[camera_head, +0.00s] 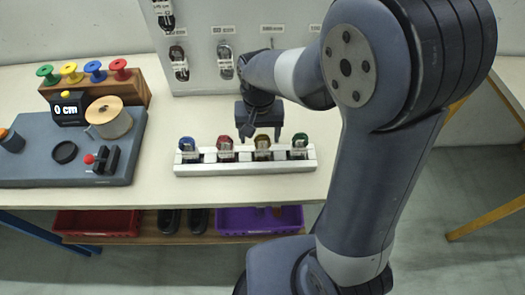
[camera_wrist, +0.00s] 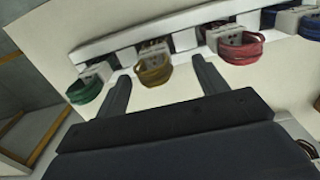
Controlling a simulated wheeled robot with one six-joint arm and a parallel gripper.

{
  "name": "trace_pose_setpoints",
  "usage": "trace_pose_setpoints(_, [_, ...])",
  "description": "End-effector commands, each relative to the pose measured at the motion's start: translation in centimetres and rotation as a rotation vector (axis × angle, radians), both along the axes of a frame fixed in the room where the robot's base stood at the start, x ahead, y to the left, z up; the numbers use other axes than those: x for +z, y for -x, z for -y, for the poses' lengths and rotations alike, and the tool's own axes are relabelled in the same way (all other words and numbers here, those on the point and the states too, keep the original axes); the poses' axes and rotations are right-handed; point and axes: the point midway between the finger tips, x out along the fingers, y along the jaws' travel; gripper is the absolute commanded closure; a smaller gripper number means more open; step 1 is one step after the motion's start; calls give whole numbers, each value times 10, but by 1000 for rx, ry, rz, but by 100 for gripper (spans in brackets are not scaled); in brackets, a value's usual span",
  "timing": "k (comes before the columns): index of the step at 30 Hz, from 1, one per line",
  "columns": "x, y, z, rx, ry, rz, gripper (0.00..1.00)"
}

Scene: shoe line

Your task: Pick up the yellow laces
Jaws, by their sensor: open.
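The yellow laces (camera_wrist: 153,69) are a looped bundle in a white rack, between the green laces (camera_wrist: 85,88) and the red laces (camera_wrist: 240,48) in the wrist view. In the head view the yellow laces (camera_head: 262,142) sit third from the left in the rack (camera_head: 245,168). My gripper (camera_wrist: 165,82) is open and empty, with one finger on either side of the yellow laces in the wrist picture; whether the fingertips reach them in depth I cannot tell. In the head view my gripper (camera_head: 259,136) hangs above and behind the rack near the yellow laces.
Blue laces (camera_head: 187,143) stand at the rack's left end. A grey board (camera_head: 60,175) with a spool (camera_head: 108,118) and a wooden spool holder (camera_head: 135,88) lie left. A panel with hanging items (camera_head: 200,55) stands behind. Red (camera_head: 95,222) and purple (camera_head: 255,220) bins sit below the table.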

Motion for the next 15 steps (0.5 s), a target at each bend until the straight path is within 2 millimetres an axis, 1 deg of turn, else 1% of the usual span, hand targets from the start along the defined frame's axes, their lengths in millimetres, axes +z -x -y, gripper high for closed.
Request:
trace_pose_setpoints(5, [-13,0,3,-1,1,-1,32])
trace_pose_setpoints(9, [-33,2,8,-1,2,-4,32])
trace_pose_setpoints(12, [-46,1,8,0,1,-2,32])
trace_pose_setpoints(15, [-54,1,8,0,0,-1,32])
